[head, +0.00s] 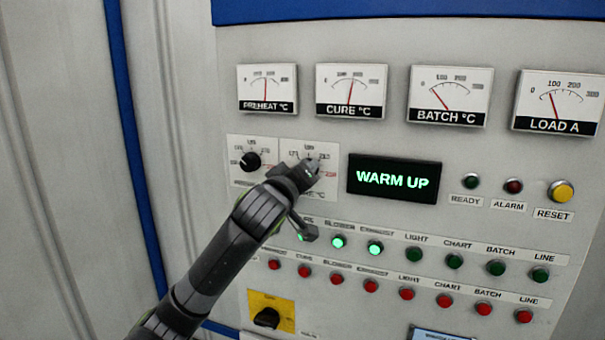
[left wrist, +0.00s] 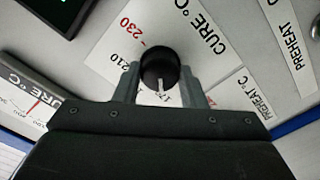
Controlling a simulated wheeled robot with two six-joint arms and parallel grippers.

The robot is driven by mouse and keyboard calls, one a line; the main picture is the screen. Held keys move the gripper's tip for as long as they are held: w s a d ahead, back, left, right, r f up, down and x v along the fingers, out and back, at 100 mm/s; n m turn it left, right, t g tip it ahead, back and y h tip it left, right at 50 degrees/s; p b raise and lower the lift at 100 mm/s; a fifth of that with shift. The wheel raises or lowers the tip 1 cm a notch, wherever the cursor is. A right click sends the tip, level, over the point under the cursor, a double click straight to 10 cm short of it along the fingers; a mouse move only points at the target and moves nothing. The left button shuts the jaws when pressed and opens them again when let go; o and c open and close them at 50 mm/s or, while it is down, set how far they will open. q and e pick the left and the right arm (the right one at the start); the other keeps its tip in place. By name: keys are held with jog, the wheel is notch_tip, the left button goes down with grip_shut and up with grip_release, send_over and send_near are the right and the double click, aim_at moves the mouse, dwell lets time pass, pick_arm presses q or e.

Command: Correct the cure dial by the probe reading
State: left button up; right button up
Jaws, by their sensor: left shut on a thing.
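The cure dial is a black knob (left wrist: 160,68) on a white plate marked CURE °C (head: 325,187). My left gripper (head: 312,168) reaches it from the lower left and mostly hides the knob in the head view. In the left wrist view the gripper's two fingers (left wrist: 160,88) stand either side of the knob, shut on it. The knob's white pointer line points down in that view, toward a partly hidden mark that starts with 17. The marks 210 and a red 230 show beside the knob. The cure meter (head: 351,90) has its needle between 100 and 200. My right gripper is not in view.
The preheat dial (head: 250,161) is close on the left. A display (head: 394,179) reads WARM UP. Rows of green and red buttons lie below, several near my arm. A black knob on a yellow plate (head: 267,318) is at the bottom. A small screen (head: 443,335) is cut off.

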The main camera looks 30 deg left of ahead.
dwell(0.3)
pick_arm(q)
jog(key=o, duration=1)
jog(key=b+v, duration=1.3)
jog(key=v, duration=0.4)
jog(key=shift+s+b, duration=0.25)
jog(key=shift+b, duration=0.1)
jog(key=shift+w+a, duration=0.1)
